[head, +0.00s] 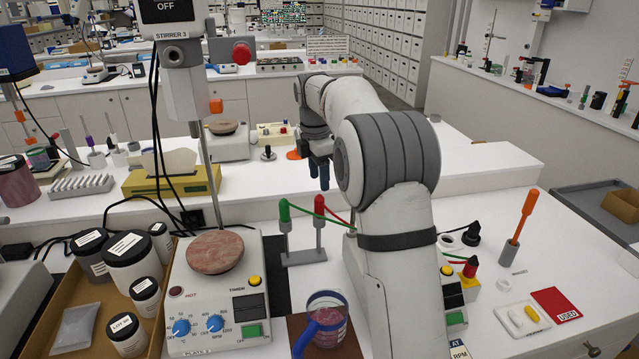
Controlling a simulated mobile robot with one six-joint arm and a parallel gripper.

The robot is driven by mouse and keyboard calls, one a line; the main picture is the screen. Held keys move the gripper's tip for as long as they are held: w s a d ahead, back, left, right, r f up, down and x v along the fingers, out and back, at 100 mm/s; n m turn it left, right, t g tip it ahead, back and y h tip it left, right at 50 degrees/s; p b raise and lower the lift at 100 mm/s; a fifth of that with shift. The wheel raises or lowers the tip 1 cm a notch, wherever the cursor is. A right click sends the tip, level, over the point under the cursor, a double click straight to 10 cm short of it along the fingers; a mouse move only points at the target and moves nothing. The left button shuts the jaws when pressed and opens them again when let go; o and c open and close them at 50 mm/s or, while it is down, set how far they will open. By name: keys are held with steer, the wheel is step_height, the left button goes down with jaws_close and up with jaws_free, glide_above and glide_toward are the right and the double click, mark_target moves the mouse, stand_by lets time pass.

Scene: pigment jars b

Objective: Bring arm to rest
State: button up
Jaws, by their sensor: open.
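My arm rises from the bottom centre-right of the head view and bends forward over the white bench (485,215). My gripper (319,176) hangs from its far end, pointing down, with two dark blue fingers. The jaws are open and I see nothing held between them. The gripper is above and behind the stand with the green and red plugs (303,257), apart from it. Part of the bench behind my arm is hidden.
A hotplate stirrer (218,325) with a reddish disc stands left of my arm, under a tall rod. A cardboard tray (60,295) holds several labelled jars (128,262). A blue-handled beaker (326,320) stands near the front. An orange-handled tool (525,215) stands upright at right.

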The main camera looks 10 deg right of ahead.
steer(key=s+r+m+t, duration=0.1)
steer(key=s+r+m, duration=0.2)
steer(key=s+m, duration=1)
steer(key=s+f+m+t, duration=0.1)
steer(key=s+f+m, duration=0.2)
steer(key=s, duration=0.8)
steer(key=s+f+m+t, duration=0.1)
steer(key=s+f+m, duration=0.3)
steer(key=s, duration=0.8)
steer(key=shift+a+f+y, duration=0.15)
steer(key=shift+a+y, duration=0.25)
